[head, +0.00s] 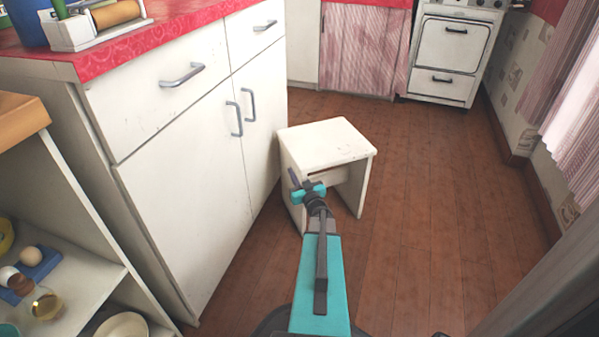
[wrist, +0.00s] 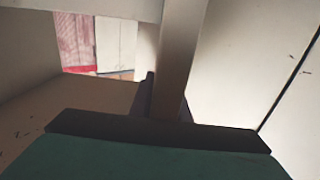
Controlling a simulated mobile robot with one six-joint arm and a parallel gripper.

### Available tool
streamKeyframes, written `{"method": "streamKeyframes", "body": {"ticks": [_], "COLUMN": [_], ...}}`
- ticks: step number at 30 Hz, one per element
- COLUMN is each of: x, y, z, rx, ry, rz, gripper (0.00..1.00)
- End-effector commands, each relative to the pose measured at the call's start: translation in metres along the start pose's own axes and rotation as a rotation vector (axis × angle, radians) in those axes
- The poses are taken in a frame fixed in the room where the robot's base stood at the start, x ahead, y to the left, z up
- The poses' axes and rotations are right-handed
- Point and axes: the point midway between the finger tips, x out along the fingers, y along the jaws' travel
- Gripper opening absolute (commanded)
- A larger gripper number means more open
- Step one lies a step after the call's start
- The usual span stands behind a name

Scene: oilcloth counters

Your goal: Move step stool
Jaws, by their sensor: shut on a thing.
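The white step stool (head: 328,143) stands upright on the wooden floor, close to the white cupboard front. Its flat top and right side panel show clearly in the head view. My gripper (head: 303,183) is at the stool's near left side, below the top. In the wrist view my gripper (wrist: 168,98) is shut on the upright front edge of a stool side panel (wrist: 180,60). The fingertips are partly hidden by this panel and by shadow.
The white cupboard (head: 185,170) with metal handles stands close on the left. An open shelf (head: 80,290) with small items is at the near left. A white stove (head: 450,55) is at the back. The floor (head: 430,200) right of the stool is clear up to the wall.

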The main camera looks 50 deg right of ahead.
Motion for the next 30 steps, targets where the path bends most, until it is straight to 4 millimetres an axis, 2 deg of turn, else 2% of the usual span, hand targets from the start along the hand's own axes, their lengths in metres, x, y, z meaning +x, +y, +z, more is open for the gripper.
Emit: {"method": "streamKeyframes", "body": {"ticks": [1, 6, 20, 21, 24, 30], "x": [-0.002, -0.005, -0.006, -0.006, -0.006, -0.006], "y": [-0.008, -0.017, -0.021, -0.021, -0.021, -0.020], "z": [0.001, 0.001, 0.000, 0.000, 0.000, 0.000], "rx": [0.000, 0.000, 0.001, 0.001, 0.001, 0.000], "ry": [0.001, 0.001, 0.001, 0.001, 0.001, 0.000], "rz": [-0.008, -0.008, -0.007, -0.008, -0.007, -0.005], "gripper": [0.00, 0.00, 0.00, 0.19, 0.36, 0.37]}}
